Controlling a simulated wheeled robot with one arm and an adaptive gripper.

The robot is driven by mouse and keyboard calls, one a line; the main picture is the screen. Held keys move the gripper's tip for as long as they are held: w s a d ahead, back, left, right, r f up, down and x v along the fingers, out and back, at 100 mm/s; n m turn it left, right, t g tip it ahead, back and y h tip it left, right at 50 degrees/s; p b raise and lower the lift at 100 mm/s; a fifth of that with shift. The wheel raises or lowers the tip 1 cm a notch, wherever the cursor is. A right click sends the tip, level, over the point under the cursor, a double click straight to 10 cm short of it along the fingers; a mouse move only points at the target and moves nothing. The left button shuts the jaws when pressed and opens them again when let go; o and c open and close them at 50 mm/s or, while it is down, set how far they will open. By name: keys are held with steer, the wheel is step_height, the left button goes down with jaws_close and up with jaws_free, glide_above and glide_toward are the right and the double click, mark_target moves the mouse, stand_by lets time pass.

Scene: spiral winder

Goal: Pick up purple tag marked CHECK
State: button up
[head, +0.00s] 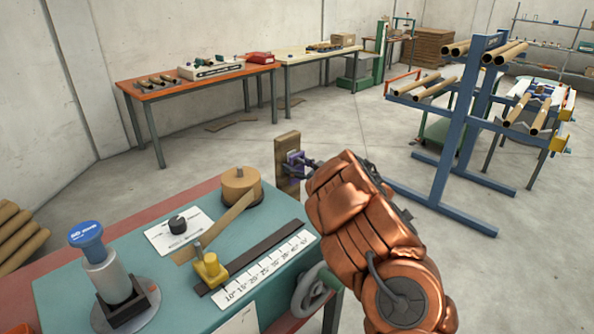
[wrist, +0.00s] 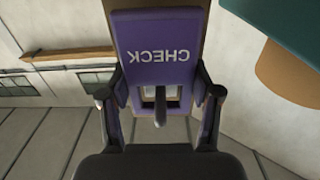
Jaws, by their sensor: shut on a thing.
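The purple tag (wrist: 155,50) fills the upper middle of the wrist view, with the white word CHECK upside down on it. A square opening shows in its lower part, and a dark peg-like piece stands in front of that opening. My gripper (wrist: 160,100) has its two dark fingers on either side edge of the tag, shut on it. In the head view the tag (head: 293,165) is a small purple patch against an upright wooden board (head: 287,155), with my gripper (head: 301,163) at it. I cannot tell whether the tag is still hung on the board.
The teal machine table (head: 130,255) lies left of my arm, with a handwheel (head: 313,290) at its right side. A blue rack (head: 465,120) with cardboard tubes stands to the right. The floor between is open.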

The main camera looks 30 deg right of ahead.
steer(key=shift+r, duration=0.1)
steer(key=shift+r, duration=0.45)
steer(key=shift+s+d+r+b, duration=0.15)
steer(key=shift+s+b, duration=0.1)
steer(key=shift+b, duration=0.2)
steer(key=b+v, duration=0.3)
steer(key=v, duration=1.4)
steer(key=shift+s+b, duration=0.2)
steer(key=shift+b, duration=0.1)
